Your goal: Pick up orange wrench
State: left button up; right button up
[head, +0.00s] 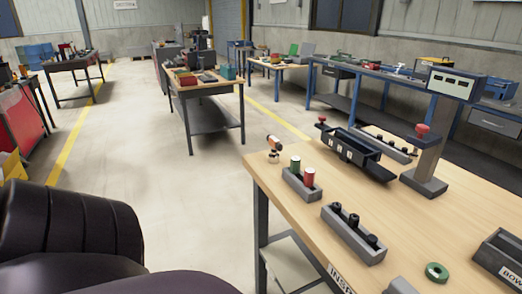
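I cannot make out a clear wrench shape in the head view. A small orange, white and dark tool (273,146) stands at the near workbench's far left corner, beside a grey block with a green and a red cylinder. It is too small to tell whether it is a wrench. Neither of my grippers is in view. Dark rounded parts of my own body fill the lower left and hide the floor there.
The near wooden workbench (300,222) also holds a cylinder block (299,188), a block with black knobs (352,238), a dark slotted fixture (352,150), a green ring (437,272) and a post-mounted panel (455,84). Open floor lies left of the bench; other benches stand behind.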

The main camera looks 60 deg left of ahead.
aim_at(273, 158)
jog(key=u, duration=1.7)
jog(key=i+j, duration=0.2)
jog(key=j, duration=0.15)
jog(key=i+j+z, duration=0.1)
jog(key=j, duration=0.25)
jog(key=i+j, duration=0.4)
jog(key=j, duration=0.3)
jog(key=z, duration=0.05)
